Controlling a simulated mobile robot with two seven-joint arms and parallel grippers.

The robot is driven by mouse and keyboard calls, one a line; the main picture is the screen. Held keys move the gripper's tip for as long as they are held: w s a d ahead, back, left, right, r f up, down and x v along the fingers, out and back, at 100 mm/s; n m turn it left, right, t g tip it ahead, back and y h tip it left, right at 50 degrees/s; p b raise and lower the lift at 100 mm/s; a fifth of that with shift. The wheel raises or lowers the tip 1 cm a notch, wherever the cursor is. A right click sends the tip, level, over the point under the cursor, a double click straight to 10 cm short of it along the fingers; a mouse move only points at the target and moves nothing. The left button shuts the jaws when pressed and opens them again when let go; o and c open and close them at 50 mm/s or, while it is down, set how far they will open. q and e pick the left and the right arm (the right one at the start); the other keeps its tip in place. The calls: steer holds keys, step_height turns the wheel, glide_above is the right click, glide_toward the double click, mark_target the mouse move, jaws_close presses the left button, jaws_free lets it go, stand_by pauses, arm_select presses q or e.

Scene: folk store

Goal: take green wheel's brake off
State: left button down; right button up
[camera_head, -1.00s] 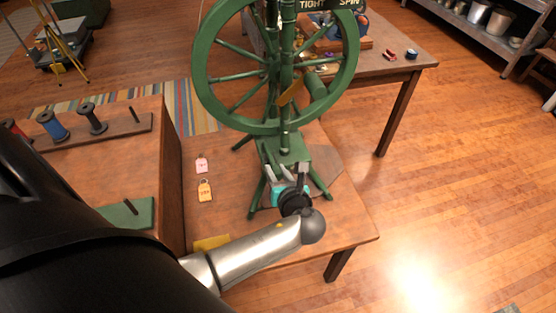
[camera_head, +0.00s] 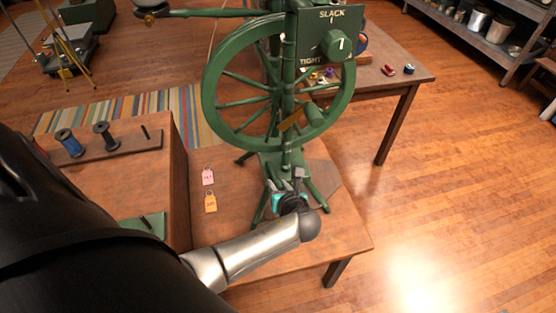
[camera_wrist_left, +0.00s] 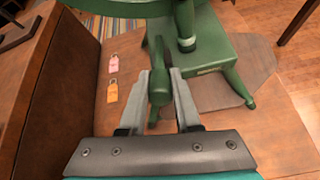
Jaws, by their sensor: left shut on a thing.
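The green spinning wheel (camera_head: 215,92) stands on a wooden table, its green legs and base under the wheel. A panel (camera_head: 345,17) on it reads SLACK above and TIGHT below, with a green knob (camera_head: 336,45) between. My left gripper (camera_head: 297,180) is low at the front of the base. In the left wrist view my left gripper (camera_wrist_left: 160,84) has its fingers on both sides of a green lever (camera_wrist_left: 158,88) and is shut on it. The gripper partly hides the lever in the head view. My right gripper is not in view.
A pink tag (camera_head: 208,177) and an orange tag (camera_head: 211,203) lie on the table (camera_head: 340,238) left of the wheel. A higher wooden block with spools (camera_head: 104,134) stands further left. Another table (camera_head: 420,73) with small items is behind. The floor at right is clear.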

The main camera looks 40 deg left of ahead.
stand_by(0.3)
arm_select(q)
steer(key=c, duration=0.6)
jaws_free()
steer(key=p+v, duration=0.4)
steer(key=v, duration=1.1)
steer(key=shift+s+d+r+p, duration=0.1)
steer(key=shift+s+p, duration=0.05)
steer(key=shift+p, duration=0.15)
steer(key=s+f+n+g+h+b, duration=0.25)
steer(key=s+f+n, duration=0.2)
steer(key=f, duration=0.75)
steer(key=s+f+n+g+h+b, duration=0.1)
steer(key=s+f+n+h, duration=0.3)
steer(key=f, duration=0.7)
steer(key=s+f+n+b, duration=0.1)
steer(key=s+f+n, duration=0.3)
steer(key=s+n, duration=0.1)
steer(key=s+a+f+n+g+h+b, duration=0.1)
steer(key=s+f+n, duration=0.4)
steer(key=s, duration=0.3)
steer(key=s+f+n+g+h+b, duration=0.1)
steer(key=s+f+n, duration=0.4)
steer(key=s+n, duration=0.2)
steer(key=shift+s+a+f+g+h, duration=0.15)
steer(key=shift+a+g+h, duration=0.1)
